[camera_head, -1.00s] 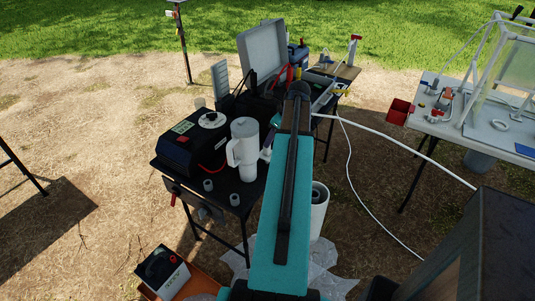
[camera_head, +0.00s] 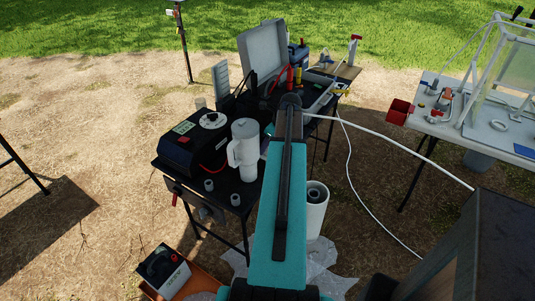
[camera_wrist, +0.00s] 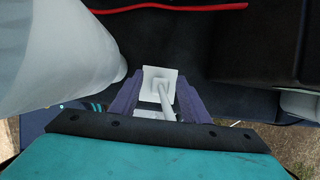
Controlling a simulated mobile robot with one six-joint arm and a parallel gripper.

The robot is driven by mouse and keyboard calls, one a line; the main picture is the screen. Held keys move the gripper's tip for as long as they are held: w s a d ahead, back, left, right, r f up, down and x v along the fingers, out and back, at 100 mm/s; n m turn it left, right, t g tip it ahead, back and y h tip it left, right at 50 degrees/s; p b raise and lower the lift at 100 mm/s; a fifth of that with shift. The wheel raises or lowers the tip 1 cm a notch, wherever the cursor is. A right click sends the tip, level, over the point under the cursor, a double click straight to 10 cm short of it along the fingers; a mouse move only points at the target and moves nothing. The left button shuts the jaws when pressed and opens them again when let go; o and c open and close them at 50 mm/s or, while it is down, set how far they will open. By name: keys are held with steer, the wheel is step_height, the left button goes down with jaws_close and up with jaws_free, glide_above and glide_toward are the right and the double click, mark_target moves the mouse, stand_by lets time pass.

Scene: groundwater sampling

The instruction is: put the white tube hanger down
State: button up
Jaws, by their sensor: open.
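In the wrist view, my gripper (camera_wrist: 159,98) is open, with a purple finger on each side of the white tube hanger (camera_wrist: 161,78). The hanger shows as a small square white plate with a thin rod running back between the fingers. It is over or on a dark surface; I cannot tell whether it touches that surface or a finger. In the head view my own arm hides the gripper and the hanger.
A black instrument box (camera_head: 190,148) and two small grey cups (camera_head: 209,185) are there too.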

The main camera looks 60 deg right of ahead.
stand_by(0.4)
jaws_close()
steer(key=shift+r, duration=0.15)
steer(key=shift+r+b, duration=0.5)
steer(key=shift+r, duration=0.95)
steer(key=shift+s+a+r, duration=0.15)
steer(key=shift+s, duration=0.05)
steer(key=s+a+r+b, duration=0.1)
steer(key=s+a+b, duration=0.3)
steer(key=s+a, duration=0.4)
steer(key=shift+s+a, duration=0.2)
steer(key=shift+s, duration=0.75)
steer(key=shift+b, duration=0.3)
